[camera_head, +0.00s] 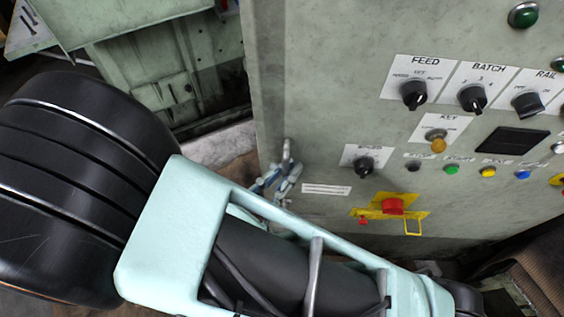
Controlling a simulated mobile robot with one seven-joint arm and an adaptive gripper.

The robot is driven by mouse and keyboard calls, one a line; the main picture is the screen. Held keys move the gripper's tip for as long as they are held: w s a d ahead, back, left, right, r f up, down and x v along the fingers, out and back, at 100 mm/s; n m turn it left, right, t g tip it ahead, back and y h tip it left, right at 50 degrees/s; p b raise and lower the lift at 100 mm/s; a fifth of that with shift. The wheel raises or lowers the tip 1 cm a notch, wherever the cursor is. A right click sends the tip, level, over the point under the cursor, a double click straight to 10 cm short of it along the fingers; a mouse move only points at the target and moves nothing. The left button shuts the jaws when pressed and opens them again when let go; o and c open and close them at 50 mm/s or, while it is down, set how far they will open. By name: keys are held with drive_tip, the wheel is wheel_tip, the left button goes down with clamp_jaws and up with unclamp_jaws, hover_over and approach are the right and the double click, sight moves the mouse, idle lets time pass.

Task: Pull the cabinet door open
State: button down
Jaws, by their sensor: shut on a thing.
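The cabinet door (320,120) is a worn grey-green panel with switches and buttons, filling the right half of the head view. A small metal handle (288,150) stands at its left edge, low down. My gripper (284,178) is at this handle, its pale fingers closed on it. My arm comes from the lower part of the view and hides much of the gripper and the area below the handle. The door looks closed or nearly so; its edge gap cannot be made out clearly.
A red emergency button on a yellow plate (393,206) sticks out to the right of my gripper. Black knobs, such as the feed knob (414,95), stick out higher up. A green machine body (170,80) stands behind to the left.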

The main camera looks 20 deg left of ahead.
drive_tip(key=shift+s+d, duration=0.15)
drive_tip(key=shift+s, duration=0.6)
drive_tip(key=c, duration=2)
unclamp_jaws()
drive_tip(key=v, duration=0.7)
drive_tip(key=shift+s, duration=0.25)
